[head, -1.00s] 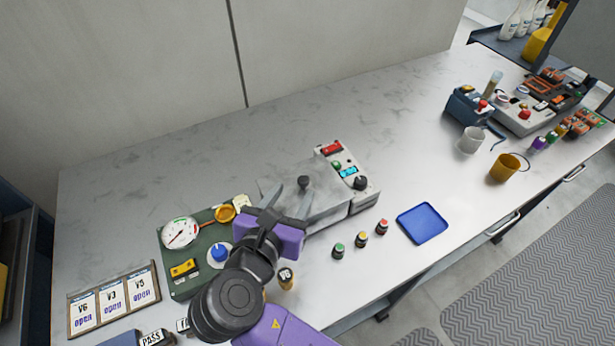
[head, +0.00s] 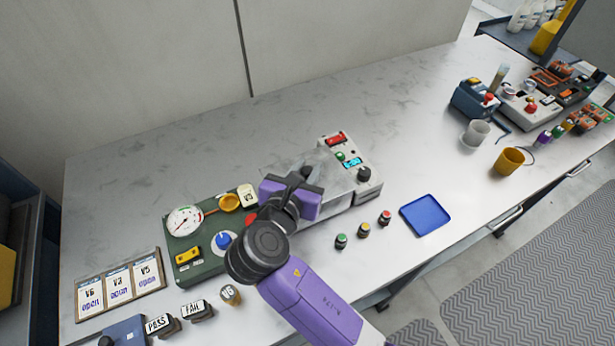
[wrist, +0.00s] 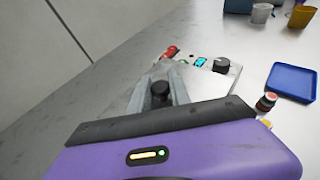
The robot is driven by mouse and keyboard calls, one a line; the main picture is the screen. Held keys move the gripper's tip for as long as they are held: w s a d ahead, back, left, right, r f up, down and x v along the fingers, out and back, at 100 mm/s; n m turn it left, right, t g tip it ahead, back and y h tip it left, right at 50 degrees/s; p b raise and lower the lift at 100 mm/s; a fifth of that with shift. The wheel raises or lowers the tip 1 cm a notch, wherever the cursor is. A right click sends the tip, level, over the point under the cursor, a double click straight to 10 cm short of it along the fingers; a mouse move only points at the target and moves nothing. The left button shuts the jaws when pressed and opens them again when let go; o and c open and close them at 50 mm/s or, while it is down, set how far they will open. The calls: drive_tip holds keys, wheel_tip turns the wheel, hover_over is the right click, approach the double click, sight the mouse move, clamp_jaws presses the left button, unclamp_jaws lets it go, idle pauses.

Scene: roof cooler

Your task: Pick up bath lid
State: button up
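The bath lid (head: 324,162) is a grey, flat metal cover with a dark round knob, on the bath near the middle of the bench. In the wrist view, the lid's black knob (wrist: 160,90) stands between my two grey fingers. My gripper (head: 300,176) is over the lid and hides much of it in the head view. It also shows at the knob in the wrist view (wrist: 163,80). The fingers are apart, one on each side of the knob; I cannot tell whether they touch it. The lid appears to rest on the bath.
The bath's control panel (head: 350,160), with red, green and black controls, adjoins the lid on the right. A green gauge board (head: 190,262) lies to the left. Several small capped vials and a blue tray (head: 426,214) sit in front and right. The bench behind is clear.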

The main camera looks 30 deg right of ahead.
clamp_jaws()
